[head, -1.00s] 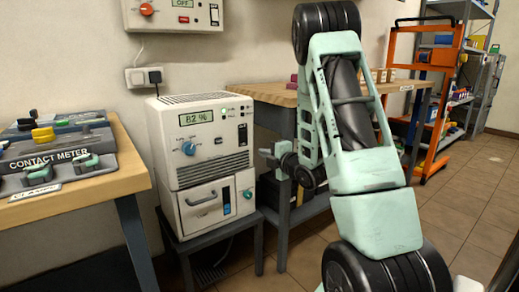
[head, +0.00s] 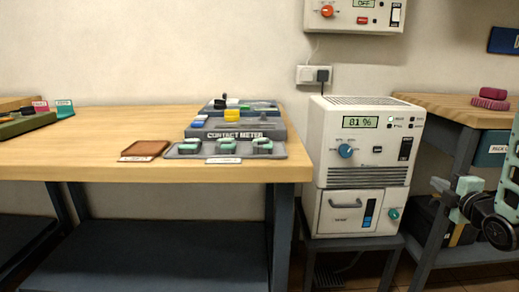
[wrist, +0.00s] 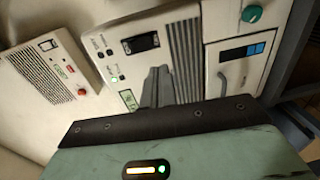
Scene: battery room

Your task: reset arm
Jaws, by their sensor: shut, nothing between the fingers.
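My gripper (head: 437,185) shows at the right edge of the head view, beside the white charger cabinet, with part of my arm cut off by the frame. In the wrist view my gripper's dark fingers (wrist: 157,84) are together and empty, in front of the white cabinet (wrist: 150,60). In the head view the cabinet (head: 326,150) has a display (head: 361,122) reading 81 %, a blue knob (head: 346,151) and a closed lower door (head: 347,211). I cannot tell the exact gap between gripper and cabinet.
A wooden bench (head: 80,150) on the left holds a contact meter (head: 235,132), a grey tray with green-topped pieces (head: 225,149) and a brown mat (head: 146,150). A second bench (head: 440,105) stands at right. A wall box (head: 352,14) and socket (head: 313,75) are above the cabinet.

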